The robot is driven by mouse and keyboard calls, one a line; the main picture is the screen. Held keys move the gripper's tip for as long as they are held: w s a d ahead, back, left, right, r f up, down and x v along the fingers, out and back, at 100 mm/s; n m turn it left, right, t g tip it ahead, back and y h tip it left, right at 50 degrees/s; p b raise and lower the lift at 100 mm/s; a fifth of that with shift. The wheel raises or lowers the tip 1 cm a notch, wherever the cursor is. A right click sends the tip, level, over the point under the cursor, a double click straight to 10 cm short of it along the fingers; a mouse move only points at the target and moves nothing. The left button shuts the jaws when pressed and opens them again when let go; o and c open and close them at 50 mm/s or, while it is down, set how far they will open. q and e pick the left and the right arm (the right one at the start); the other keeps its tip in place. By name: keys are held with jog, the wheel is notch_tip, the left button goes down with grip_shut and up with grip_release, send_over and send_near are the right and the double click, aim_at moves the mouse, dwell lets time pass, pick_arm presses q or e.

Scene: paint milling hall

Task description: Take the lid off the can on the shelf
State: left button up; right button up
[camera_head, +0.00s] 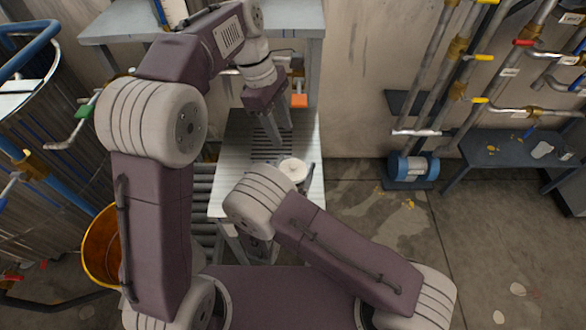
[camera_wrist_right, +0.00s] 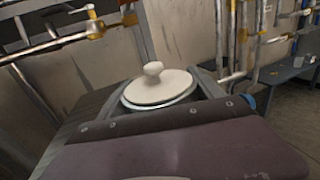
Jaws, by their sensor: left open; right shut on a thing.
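The can's off-white round lid (camera_head: 293,169) with a knob shows on the pale shelf (camera_head: 236,191) in the head view. In the right wrist view the lid (camera_wrist_right: 160,91) lies level on top, and the can's body is mostly hidden below it. My right gripper (camera_wrist_right: 160,84) is shut on the can, one finger on each side under the lid; my own right arm hides it in the head view. My left gripper (camera_head: 278,130) is open and empty, pointing down above the shelf, behind the lid and apart from it.
A grey upper shelf (camera_head: 297,20) stands behind my left arm. An orange bucket (camera_head: 100,247) is at the left. Pipes with yellow and red valve handles, a blue motor-like unit (camera_head: 414,168) and a dark table (camera_head: 500,150) stand at the right. The floor between is clear.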

pick_arm(q)
send_over(293, 165)
jog(key=a, duration=0.2)
jog(key=f, duration=0.6)
jog(key=shift+w+d+f, duration=0.2)
jog(key=shift+w+d, duration=0.05)
jog(key=shift+x, duration=2.75)
jog(key=shift+w+a, duration=0.15)
grip_shut()
